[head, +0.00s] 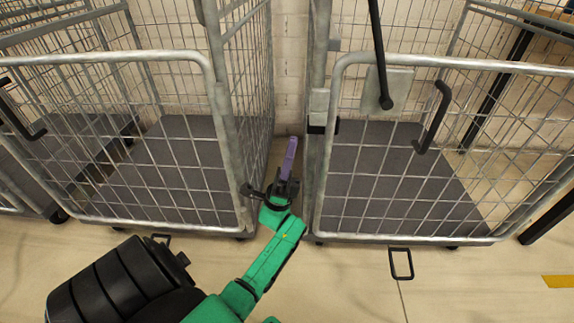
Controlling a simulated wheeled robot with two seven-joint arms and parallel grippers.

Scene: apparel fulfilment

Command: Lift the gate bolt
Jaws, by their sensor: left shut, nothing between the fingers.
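Two grey wire cage trolleys stand side by side, each with a gate in front. On the right gate (449,64) a long black rod (379,50) hangs down over a grey plate (400,82). A small black fitting (319,128) sits on the left post of this trolley. I cannot tell for certain which of these is the gate bolt. My left gripper (289,150), with purple fingers and a green arm, is shut and empty. In the picture it is in the gap between the trolleys, left of the right trolley's post, with no visible contact. My right gripper is out of view.
The left trolley's gate (100,59) stands close to my left arm. Black handles (433,118) are on the gates, and a black loop (401,264) is low in front of the right trolley. The tan floor (340,285) in front is mostly clear.

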